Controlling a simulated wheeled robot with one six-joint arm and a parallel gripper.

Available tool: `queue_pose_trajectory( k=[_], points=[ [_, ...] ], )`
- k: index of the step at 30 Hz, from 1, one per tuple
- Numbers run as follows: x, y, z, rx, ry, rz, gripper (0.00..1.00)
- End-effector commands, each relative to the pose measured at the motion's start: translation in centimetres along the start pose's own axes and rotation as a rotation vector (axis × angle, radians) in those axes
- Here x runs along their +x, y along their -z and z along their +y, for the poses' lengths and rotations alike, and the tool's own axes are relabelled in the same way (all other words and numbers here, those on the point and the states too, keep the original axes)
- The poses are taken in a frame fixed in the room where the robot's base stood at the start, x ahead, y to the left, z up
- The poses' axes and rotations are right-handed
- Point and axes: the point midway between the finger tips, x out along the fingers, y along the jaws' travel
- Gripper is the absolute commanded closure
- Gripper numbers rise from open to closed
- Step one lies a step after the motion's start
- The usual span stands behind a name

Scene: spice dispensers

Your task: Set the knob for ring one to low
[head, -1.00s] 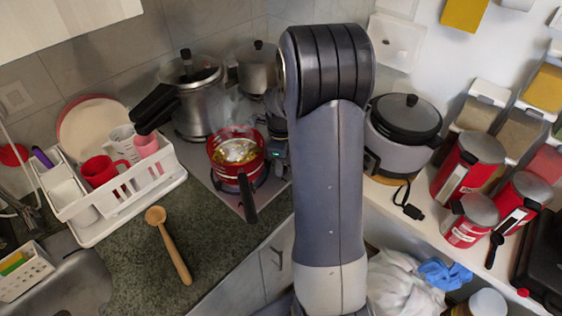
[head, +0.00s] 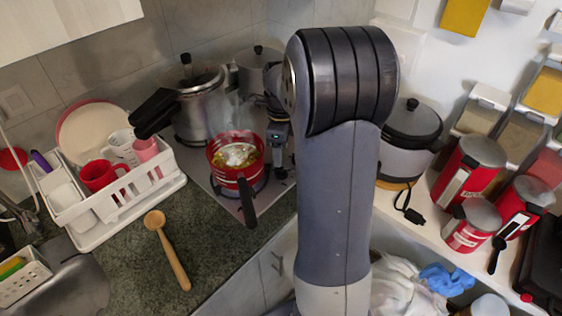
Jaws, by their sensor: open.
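The cooktop (head: 222,196) is set in the corner counter, with its right side partly hidden by my arm. A red pot (head: 238,181) with yellowish food and a black handle pointing to the front stands on its front ring. My gripper (head: 280,170) points down at the cooktop's right edge, just right of the red pot. It is small and partly hidden in the head view; its jaws are open. Small dark knob shapes (head: 282,174) show by its tips, but I cannot tell which is for ring one, how it is set, or whether the gripper touches it.
A pressure cooker (head: 198,105) and another metal pot (head: 254,70) stand behind, with steam nearby. A white dish rack (head: 128,206) and wooden spoon (head: 168,250) are at left. A rice cooker (head: 408,150) and red canisters (head: 468,170) stand at right. The front-left counter is mostly clear.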

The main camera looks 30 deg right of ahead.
Motion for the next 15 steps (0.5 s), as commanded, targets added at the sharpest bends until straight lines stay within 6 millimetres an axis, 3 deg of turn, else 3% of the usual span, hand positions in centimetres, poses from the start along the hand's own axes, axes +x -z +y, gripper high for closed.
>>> queue_pose_trajectory(
  k=[6,15],
  points=[
    [-3.0,0.0,0.0,0.000,0.001,-0.001,0.43],
    [-3.8,0.0,0.0,0.000,-0.001,0.001,0.43]
  ],
)
